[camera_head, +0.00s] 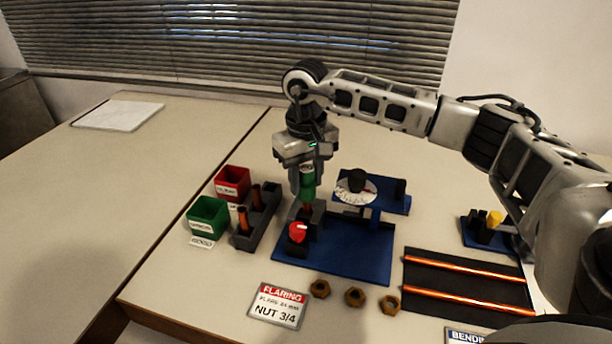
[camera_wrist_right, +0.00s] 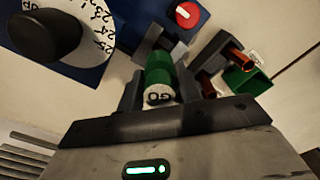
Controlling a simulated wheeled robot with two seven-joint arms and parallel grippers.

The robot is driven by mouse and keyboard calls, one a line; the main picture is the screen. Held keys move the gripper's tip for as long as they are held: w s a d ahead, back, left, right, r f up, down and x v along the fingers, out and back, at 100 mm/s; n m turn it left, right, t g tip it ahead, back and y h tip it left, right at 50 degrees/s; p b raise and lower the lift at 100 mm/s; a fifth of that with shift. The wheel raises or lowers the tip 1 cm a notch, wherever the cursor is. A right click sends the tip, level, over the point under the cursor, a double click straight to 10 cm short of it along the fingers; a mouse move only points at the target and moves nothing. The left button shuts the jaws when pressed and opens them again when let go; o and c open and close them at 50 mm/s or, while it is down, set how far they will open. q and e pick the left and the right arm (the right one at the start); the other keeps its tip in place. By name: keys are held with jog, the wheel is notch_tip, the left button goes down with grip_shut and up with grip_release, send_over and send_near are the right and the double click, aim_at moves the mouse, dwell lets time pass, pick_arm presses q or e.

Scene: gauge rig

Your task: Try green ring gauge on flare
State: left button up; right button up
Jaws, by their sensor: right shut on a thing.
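My right gripper (camera_head: 307,176) is shut on the green ring gauge (camera_head: 308,190), which is upright over the flaring rig (camera_head: 350,255). In the right wrist view the gauge (camera_wrist_right: 158,74) sits between both fingers, with a "GO" label on its near end. Just below it, a copper tube (camera_head: 306,209) stands in the rig's dark clamp, beside a red knob (camera_head: 297,232). The flare at the tube's top is hidden; I cannot tell whether the gauge is around it, touching it or just above. My left gripper is not in view.
Left of the rig are a dark rack (camera_head: 256,217) with copper pieces, a red bin (camera_head: 232,183) and a green bin (camera_head: 208,216). A dial (camera_head: 350,192) stands behind right. Brass nuts (camera_head: 354,297), a flaring sign (camera_head: 277,305) and copper tubes (camera_head: 466,264) lie in front and right.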

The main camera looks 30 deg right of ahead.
aim_at(306, 168)
jog(key=shift+f+b, duration=0.55)
jog(key=shift+f, duration=0.2)
dwell(0.4)
dwell(0.4)
jog(key=shift+r, duration=0.2)
dwell(0.9)
jog(key=shift+r+p, duration=0.85)
jog(key=shift+r, duration=0.25)
jog(key=shift+r+p, duration=1.15)
jog(key=shift+r, duration=0.65)
